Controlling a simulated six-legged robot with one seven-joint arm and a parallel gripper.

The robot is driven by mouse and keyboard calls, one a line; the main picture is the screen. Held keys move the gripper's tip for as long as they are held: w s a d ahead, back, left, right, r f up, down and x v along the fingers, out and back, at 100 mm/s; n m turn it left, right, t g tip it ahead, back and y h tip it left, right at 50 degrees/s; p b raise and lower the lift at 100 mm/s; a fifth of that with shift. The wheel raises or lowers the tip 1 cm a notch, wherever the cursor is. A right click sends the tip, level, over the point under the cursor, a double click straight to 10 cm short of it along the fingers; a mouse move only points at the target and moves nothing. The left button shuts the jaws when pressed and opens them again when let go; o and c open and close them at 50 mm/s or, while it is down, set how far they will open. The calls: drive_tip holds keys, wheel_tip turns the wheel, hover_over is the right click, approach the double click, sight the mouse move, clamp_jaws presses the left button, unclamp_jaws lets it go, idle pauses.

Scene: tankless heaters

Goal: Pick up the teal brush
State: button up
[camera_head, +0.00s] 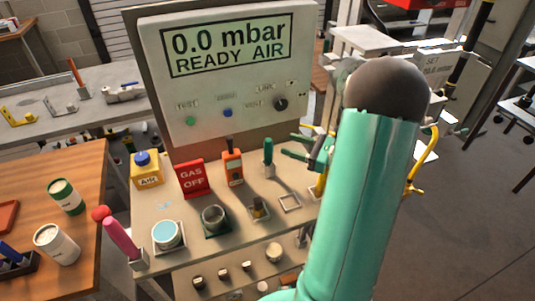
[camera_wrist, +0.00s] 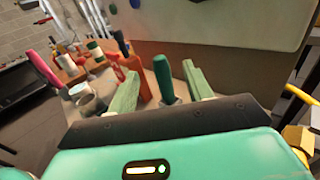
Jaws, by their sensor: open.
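The teal brush (camera_head: 268,153) stands upright on the bench top, to the right of the orange tool, with its dark green handle up. In the wrist view the brush handle (camera_wrist: 163,77) shows between my two pale green fingers, with space on both sides. My gripper (camera_head: 289,144) is open and empty, just right of the brush handle in the head view. The wrist view shows the gripper (camera_wrist: 160,70) with its fingers pointing toward the brush. I cannot tell the exact distance from the fingertips to the handle.
The orange tool (camera_head: 232,166) and red GAS OFF sign (camera_head: 192,178) stand left of the brush. The display panel (camera_head: 232,75) rises behind the bench.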

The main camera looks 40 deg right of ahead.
sight(269, 139)
drive_tip(key=x, duration=0.8)
drive_tip(key=shift+a+f, duration=0.25)
drive_tip(key=shift+f, duration=0.15)
drive_tip(key=shift+c, duration=0.3)
drive_tip(key=c, duration=1)
